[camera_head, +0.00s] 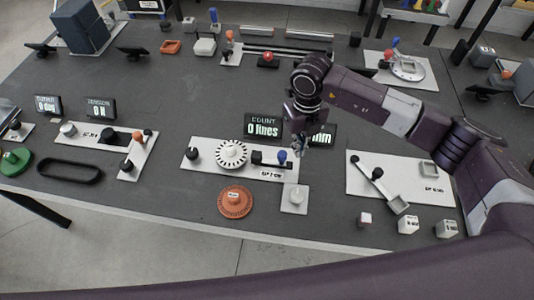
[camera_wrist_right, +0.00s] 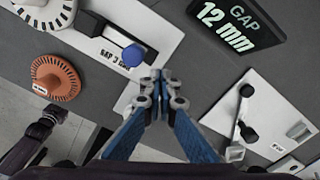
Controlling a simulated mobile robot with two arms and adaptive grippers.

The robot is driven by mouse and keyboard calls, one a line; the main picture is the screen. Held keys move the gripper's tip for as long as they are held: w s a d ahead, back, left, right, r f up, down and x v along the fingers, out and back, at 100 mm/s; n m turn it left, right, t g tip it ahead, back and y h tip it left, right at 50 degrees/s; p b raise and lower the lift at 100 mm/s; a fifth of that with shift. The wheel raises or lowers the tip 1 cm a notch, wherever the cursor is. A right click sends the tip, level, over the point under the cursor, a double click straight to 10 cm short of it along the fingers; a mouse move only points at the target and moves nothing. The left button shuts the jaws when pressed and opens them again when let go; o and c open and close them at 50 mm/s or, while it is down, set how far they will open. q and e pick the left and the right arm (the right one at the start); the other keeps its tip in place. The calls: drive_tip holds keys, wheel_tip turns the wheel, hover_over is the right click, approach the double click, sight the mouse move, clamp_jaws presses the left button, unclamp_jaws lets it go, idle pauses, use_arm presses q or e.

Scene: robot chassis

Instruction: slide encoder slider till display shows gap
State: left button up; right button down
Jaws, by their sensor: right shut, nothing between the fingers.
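The encoder plate (camera_head: 200,155) holds a black knob, a white toothed wheel (camera_head: 231,153) and a dark slider track with a blue-topped slider knob (camera_head: 282,155). In the wrist view the blue knob (camera_wrist_right: 133,55) is just left of my fingertips. The count display (camera_head: 263,127) reads 0 lines. The gap display (camera_wrist_right: 236,24) reads 12 mm in the wrist view; in the head view my right arm partly hides it. My right gripper (camera_wrist_right: 160,78) is shut and empty, beside the blue knob and apart from it in the picture. My left gripper is not in view.
An orange disc (camera_head: 235,202) lies in front of the plate. A small white square plate (camera_head: 294,198) is at its right front. To the right is a white panel with a black lever (camera_head: 375,172); several small white cubes stand before it. Another panel (camera_head: 85,130) is left.

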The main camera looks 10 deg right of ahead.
drive_tip(key=shift+f+b, duration=1.4)
drive_tip(key=shift+f, duration=0.45)
drive_tip(key=shift+a, duration=0.15)
drive_tip(key=shift+w+a, duration=0.15)
drive_tip(key=shift+a, duration=0.15)
drive_tip(key=shift+w+a+b, duration=0.2)
drive_tip(key=shift+a+b, duration=0.35)
drive_tip(key=shift+a, duration=0.1)
idle(1.6)
drive_tip(key=shift+d, duration=0.15)
drive_tip(key=shift+s+d, duration=0.2)
drive_tip(key=shift+d, duration=0.25)
drive_tip(key=shift+r, duration=0.15)
